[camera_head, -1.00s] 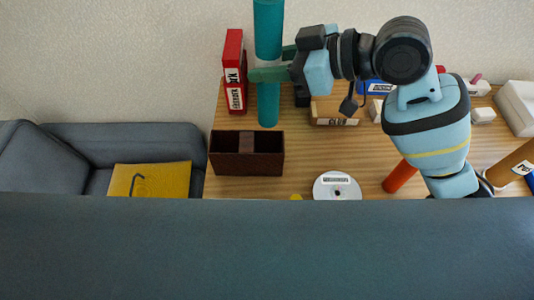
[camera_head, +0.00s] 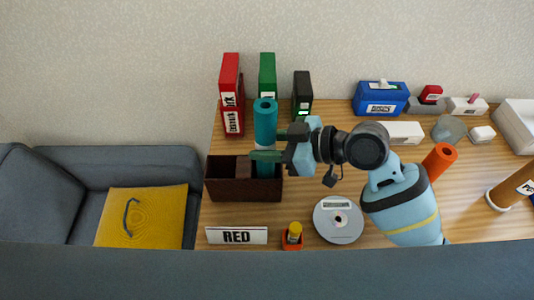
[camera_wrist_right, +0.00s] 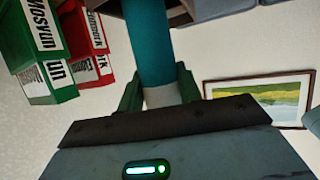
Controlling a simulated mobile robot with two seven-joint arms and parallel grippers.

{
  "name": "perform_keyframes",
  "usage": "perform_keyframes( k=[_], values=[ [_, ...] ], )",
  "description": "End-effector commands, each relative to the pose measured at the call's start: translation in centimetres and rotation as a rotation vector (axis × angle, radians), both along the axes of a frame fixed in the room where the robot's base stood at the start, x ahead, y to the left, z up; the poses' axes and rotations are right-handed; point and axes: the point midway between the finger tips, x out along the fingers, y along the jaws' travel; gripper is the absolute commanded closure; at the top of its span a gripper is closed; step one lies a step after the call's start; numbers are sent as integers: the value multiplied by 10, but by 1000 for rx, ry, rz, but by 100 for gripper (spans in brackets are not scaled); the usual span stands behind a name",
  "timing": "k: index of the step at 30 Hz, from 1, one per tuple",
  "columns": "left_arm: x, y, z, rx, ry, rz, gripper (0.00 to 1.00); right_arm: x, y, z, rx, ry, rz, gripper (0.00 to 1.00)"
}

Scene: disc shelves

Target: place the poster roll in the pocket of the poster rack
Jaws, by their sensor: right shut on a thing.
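The poster roll is a teal tube (camera_head: 265,120) with a pale band, standing roughly upright. It also shows in the right wrist view (camera_wrist_right: 148,45), running up between the green fingers. My right gripper (camera_head: 266,145) is shut on it around the pale band. The poster rack looks to be the dark brown open box (camera_head: 228,192) with a divider, on the wooden surface. The roll's lower part shows at the box's right compartment and appears to reach into it; its bottom end is hidden. My left gripper is not in view.
Red (camera_head: 231,90), green (camera_head: 267,72) and black (camera_head: 302,92) binders stand behind the box. An orange tube (camera_head: 439,160) stands right, beside my arm.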

Motion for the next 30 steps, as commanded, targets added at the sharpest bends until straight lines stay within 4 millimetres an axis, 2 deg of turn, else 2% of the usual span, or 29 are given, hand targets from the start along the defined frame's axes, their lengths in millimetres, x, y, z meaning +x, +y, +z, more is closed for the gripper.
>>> perform_keyframes(
  k=[3,7,21,22,27,30],
  values=[
    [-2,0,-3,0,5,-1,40,-1,0,-18,1,8,-1,88],
    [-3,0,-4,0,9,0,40,-1,0,-33,0,7,0,88],
    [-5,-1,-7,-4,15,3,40,0,0,-41,0,3,0,88],
    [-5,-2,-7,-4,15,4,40,0,0,-41,0,3,0,64],
    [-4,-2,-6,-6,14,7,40,0,0,-40,0,2,0,43],
    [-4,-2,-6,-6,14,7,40,0,0,-40,0,2,0,43]
  ],
)
